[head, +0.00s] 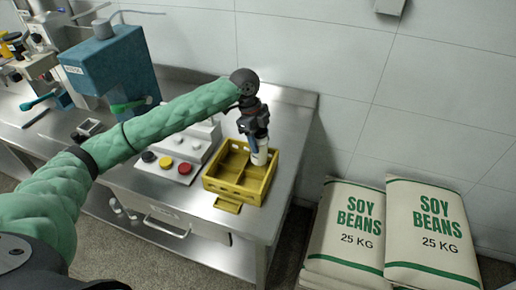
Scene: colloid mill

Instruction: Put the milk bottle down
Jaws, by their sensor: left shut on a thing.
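My left arm reaches in from the left, and its gripper (256,136) points down over the right side of a yellow crate (226,189). The gripper is shut on the milk bottle (260,157), a small white bottle. The bottle looks upright and is in or just over the crate's right rear part. I cannot tell whether its base touches the crate floor. The fingers hide its upper part. The crate has a divider, and its left compartment looks empty. My right gripper is not in view.
The crate stands near the right end of a steel bench (285,130). A control panel (178,163) with black, red and yellow buttons is left of it. A blue machine (112,70) stands further left. Soy bean sacks (432,228) are stacked on the floor at right.

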